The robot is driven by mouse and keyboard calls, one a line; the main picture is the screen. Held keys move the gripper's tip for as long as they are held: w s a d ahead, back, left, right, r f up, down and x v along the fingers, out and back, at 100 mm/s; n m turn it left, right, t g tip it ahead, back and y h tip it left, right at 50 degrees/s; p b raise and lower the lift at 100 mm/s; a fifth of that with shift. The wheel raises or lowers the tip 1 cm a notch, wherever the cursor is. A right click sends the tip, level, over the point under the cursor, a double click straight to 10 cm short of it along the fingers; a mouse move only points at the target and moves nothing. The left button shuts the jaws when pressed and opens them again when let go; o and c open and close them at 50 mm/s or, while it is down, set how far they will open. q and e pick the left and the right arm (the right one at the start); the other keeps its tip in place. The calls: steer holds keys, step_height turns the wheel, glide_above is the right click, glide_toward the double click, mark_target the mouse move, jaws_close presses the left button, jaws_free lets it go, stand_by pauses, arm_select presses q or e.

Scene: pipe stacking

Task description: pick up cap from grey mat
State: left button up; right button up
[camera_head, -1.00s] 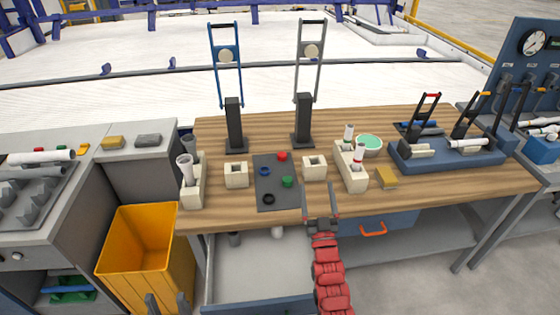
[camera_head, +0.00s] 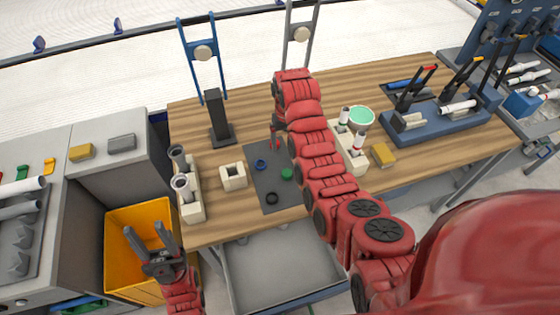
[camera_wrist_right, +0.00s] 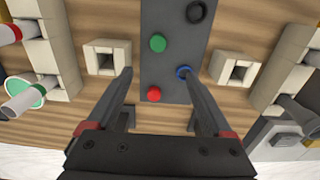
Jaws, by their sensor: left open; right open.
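The grey mat (camera_head: 256,184) lies on the wooden table. On it are a blue cap (camera_head: 260,165), a green cap (camera_head: 287,174) and a black cap (camera_head: 272,198). A red cap (camera_wrist_right: 153,94) shows in the right wrist view, in the gap between the two fingers; my right arm hides it in the head view. My right gripper (camera_wrist_right: 156,73) is open and points down over the far end of the mat. Its right finger partly overlaps the blue cap in the wrist view. My left gripper (camera_head: 150,234) is open and empty over the yellow bin.
A square cream block (camera_head: 233,177) stands left of the mat; another (camera_wrist_right: 108,57) is hidden by my arm in the head view. Holders with pipes (camera_head: 192,205) stand at both sides. A black post (camera_head: 217,115) stands behind. The yellow bin (camera_head: 118,255) is below left.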

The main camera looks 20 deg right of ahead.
steer(key=b, duration=0.8)
glide_above(287, 172)
step_height(287, 172, down, 8)
steer(key=f+p, duration=0.1)
steer(key=p, duration=0.1)
steer(key=f, duration=0.1)
steer(key=shift+s+a+f+p, duration=0.25)
steer(key=shift+s+f+p, duration=0.05)
steer(key=shift+f+p, duration=0.1)
steer(key=shift+f, duration=0.5)
steer(key=shift+w+d+f+p, duration=0.1)
steer(key=shift+w+f+p, duration=0.05)
steer(key=shift+f+p, duration=0.6)
steer(key=shift+f, duration=0.55)
steer(key=shift+d+f, duration=0.1)
steer(key=shift+f, duration=0.2)
steer(key=shift+w+f+b, duration=0.1)
steer(key=shift+f+b, duration=0.3)
steer(key=shift+f, duration=0.65)
